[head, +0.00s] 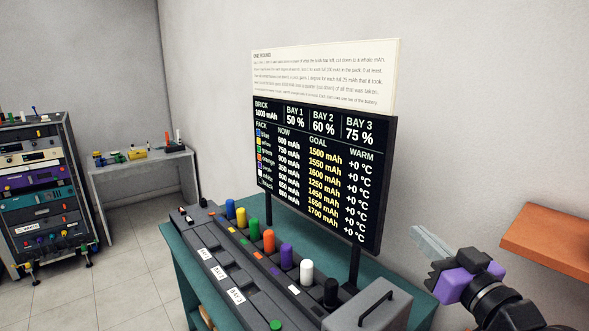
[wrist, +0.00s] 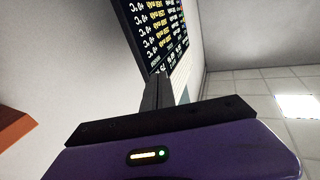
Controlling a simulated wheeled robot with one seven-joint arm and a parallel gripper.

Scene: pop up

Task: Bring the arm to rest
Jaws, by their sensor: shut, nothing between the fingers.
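My gripper (head: 432,243) shows at the lower right of the head view, raised above and to the right of the teal table (head: 178,264). Its grey fingers are together with nothing between them, and its body is purple. In the wrist view the closed fingers (wrist: 158,92) point up past the purple housing toward the display board. The gripper touches nothing that I can see.
A black display board (head: 320,170) stands on the table, behind a row of coloured cylinders including an orange one (head: 269,241). A grey box (head: 368,308) sits at the table's near right. An orange shelf (head: 548,240) juts from the right wall, close to my gripper.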

